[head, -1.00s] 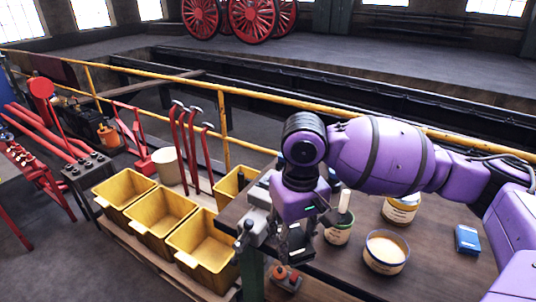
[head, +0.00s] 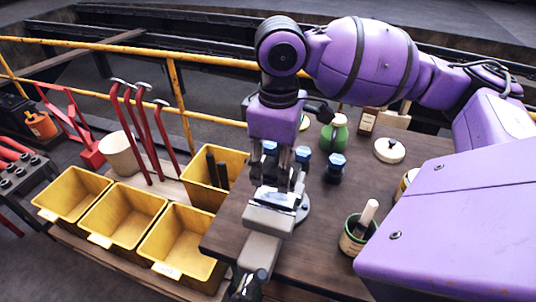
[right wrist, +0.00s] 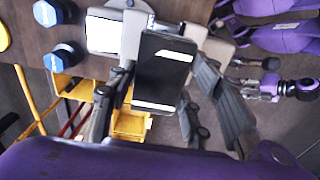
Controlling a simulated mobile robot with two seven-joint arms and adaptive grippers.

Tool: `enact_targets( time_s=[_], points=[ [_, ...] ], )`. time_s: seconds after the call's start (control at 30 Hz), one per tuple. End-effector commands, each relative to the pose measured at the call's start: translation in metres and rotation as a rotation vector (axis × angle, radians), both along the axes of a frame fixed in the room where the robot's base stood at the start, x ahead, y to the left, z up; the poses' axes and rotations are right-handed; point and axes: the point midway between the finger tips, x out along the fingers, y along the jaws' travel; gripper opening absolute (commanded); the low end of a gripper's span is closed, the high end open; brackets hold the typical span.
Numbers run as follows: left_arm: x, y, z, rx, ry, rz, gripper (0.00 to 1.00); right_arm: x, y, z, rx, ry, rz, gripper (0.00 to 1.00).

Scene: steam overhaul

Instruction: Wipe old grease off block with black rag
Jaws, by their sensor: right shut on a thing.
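My right gripper (head: 282,178) points down over the vise (head: 268,222) at the bench's left end. It is shut on a dark, flat piece that looks like the black rag (right wrist: 165,62), seen between the fingers in the right wrist view, with pale bands across it. A bright, shiny-topped piece, apparently the block (head: 276,197), sits at the vise just under the fingers.
Blue-capped bottles (head: 335,168) and a green bottle (head: 334,134) stand close behind and right of my right gripper. A jar with a brush (head: 357,233) stands nearer. Yellow bins (head: 122,217) lie left of the bench, and a yellow rail (head: 178,92) runs behind.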

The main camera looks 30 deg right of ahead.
Motion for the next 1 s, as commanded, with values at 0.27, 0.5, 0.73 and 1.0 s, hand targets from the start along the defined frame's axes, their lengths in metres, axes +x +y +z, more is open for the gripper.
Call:
enact_targets(
  time_s=[0.27,0.5,0.73,1.0],
  points=[
    [-0.022,0.011,-0.024,0.018,0.039,0.010,0.40,0.000,0.000,-0.038,-0.001,0.014,-0.001,0.25],
    [-0.013,0.012,-0.028,0.023,0.023,0.008,0.40,0.000,0.000,-0.052,0.000,0.006,-0.001,0.25],
    [-0.005,0.010,-0.024,0.017,0.005,0.017,0.40,0.000,0.000,-0.052,-0.001,0.001,-0.001,0.25],
    [-0.009,0.011,-0.026,0.019,0.012,0.018,0.40,0.000,0.000,-0.051,-0.001,-0.001,-0.002,0.25]
  ],
)
